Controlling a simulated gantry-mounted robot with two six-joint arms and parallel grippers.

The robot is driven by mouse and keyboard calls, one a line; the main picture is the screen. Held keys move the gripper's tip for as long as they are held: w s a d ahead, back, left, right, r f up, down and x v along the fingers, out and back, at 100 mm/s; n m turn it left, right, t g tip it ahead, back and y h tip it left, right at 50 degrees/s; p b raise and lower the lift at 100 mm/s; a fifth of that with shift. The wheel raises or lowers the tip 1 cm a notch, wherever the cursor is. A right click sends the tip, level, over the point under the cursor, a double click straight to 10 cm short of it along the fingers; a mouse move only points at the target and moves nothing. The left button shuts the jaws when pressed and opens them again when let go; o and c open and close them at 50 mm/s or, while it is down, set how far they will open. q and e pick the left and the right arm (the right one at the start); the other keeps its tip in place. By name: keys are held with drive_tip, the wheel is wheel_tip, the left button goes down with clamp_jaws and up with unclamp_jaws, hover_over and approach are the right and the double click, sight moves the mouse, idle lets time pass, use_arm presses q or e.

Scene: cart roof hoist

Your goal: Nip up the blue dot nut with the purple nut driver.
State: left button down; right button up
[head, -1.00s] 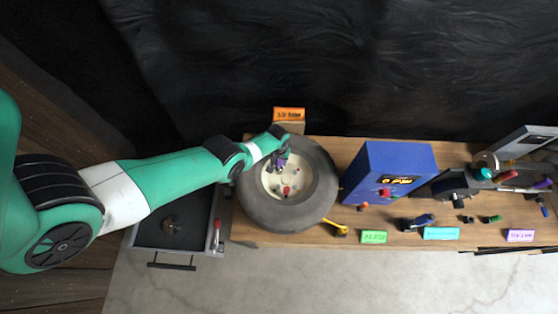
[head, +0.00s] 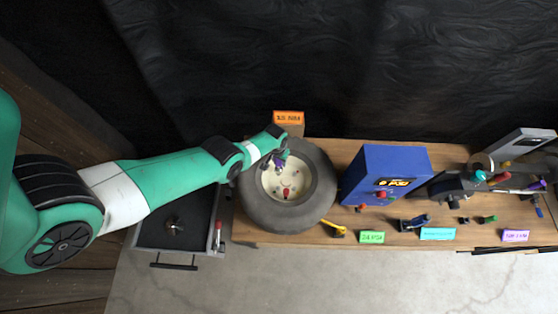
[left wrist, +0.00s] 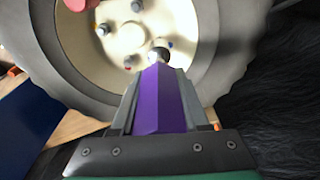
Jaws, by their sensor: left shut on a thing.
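My left gripper (head: 275,160) is over the upper part of the wheel and shut on the purple nut driver (left wrist: 166,98). The driver's purple handle lies between the fingers in the left wrist view. Its far end points at the cream hub (left wrist: 125,38), near a round dark nut or socket end (left wrist: 158,55); I cannot tell whether they touch. A small blue mark (left wrist: 170,45) shows just beside that end. Other nuts sit around the hub, one at the top (left wrist: 137,6) and one at the left (left wrist: 102,30). My right gripper is not in view.
The grey tyre (head: 322,190) lies on the wooden bench. A red-handled part (head: 286,191) stands at the hub. A blue box (head: 385,165) stands right of the tyre, and a yellow tool (head: 335,229) lies at its front right. A dark drawer (head: 165,235) is open at the left.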

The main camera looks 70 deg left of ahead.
use_arm(q)
drive_tip(key=shift+r+p, duration=1.55)
drive_tip(key=shift+r, duration=0.3)
